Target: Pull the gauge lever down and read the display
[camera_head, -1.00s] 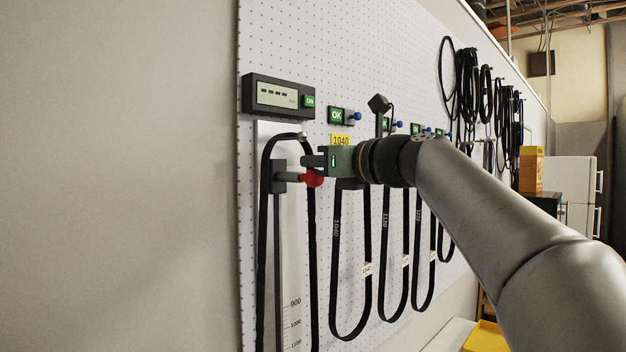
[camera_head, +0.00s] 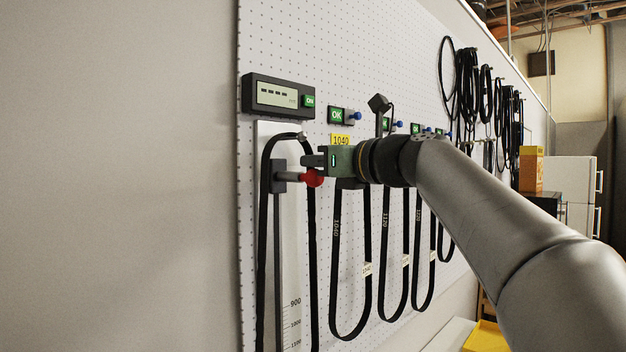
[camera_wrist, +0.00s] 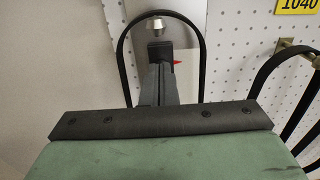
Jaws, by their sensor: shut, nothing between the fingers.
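The gauge lever is a grey bar with a red knob (camera_head: 313,178), on a dark slider block (camera_head: 278,176) on the vertical gauge rail. The display (camera_head: 278,95) above it shows only dashes, with a green ON button (camera_head: 308,101) lit at its right. A black belt (camera_head: 264,215) loops over a metal peg above the slider; the peg (camera_wrist: 157,28) also shows in the wrist view. My gripper (camera_head: 308,161) is shut and empty, just above the lever bar and knob. Whether it touches them I cannot tell. The lever is mostly hidden in the wrist view.
More belts (camera_head: 350,335) hang to the right on the white pegboard (camera_head: 350,60), under green OK signs (camera_head: 336,115) and blue-tipped pegs. A yellow 1040 label (camera_head: 341,140) is just above my gripper. A yellow bin (camera_head: 485,338) is low at right. The left wall is bare.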

